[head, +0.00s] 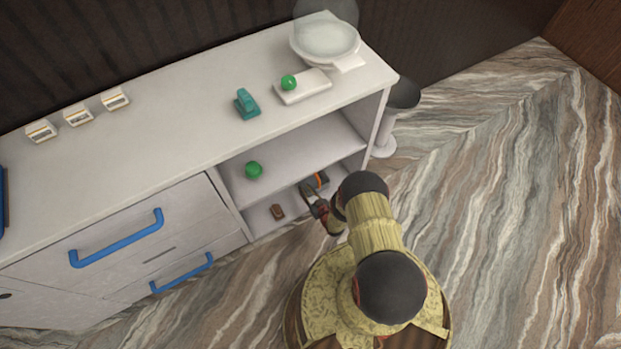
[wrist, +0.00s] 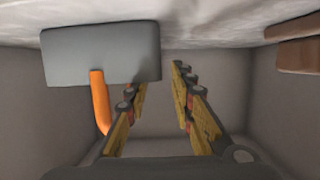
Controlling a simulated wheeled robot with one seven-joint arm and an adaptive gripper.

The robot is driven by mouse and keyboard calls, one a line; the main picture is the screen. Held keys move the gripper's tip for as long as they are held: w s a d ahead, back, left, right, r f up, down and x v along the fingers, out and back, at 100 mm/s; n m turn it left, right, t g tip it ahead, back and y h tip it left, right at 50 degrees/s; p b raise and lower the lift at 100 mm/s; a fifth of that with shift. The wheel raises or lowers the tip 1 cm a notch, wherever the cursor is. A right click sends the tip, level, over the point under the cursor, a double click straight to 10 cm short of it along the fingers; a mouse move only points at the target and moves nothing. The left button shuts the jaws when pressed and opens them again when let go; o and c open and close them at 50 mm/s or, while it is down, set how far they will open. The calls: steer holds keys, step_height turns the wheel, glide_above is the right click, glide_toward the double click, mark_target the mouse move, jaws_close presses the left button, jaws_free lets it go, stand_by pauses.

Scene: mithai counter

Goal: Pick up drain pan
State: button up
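A grey, flat-faced thing with an orange handle (wrist: 99,95), which I take for the drain pan (wrist: 95,50), shows at the upper left of the wrist view. In the head view only a small dark and orange part of it (head: 319,180) shows in the lower shelf bay, partly hidden by my arm. In the head view my gripper (head: 312,200) reaches into the bay.
A brown block (wrist: 298,50) is at the wrist view's upper right; it shows in the lower bay (head: 277,211). A green ball (head: 253,170) sits on the shelf above. The white counter (head: 180,100) holds a scale (head: 325,40). Bay walls are close around my gripper.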

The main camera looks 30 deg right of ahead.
steer(key=b+x, duration=0.1)
steer(key=x, duration=0.2)
steer(key=b+x, duration=0.1)
steer(key=x, duration=0.2)
steer(key=shift+w+r+b, duration=0.1)
steer(key=shift+w+b, duration=0.3)
steer(key=shift+c, duration=0.7)
steer(key=c, duration=0.4)
jaws_close()
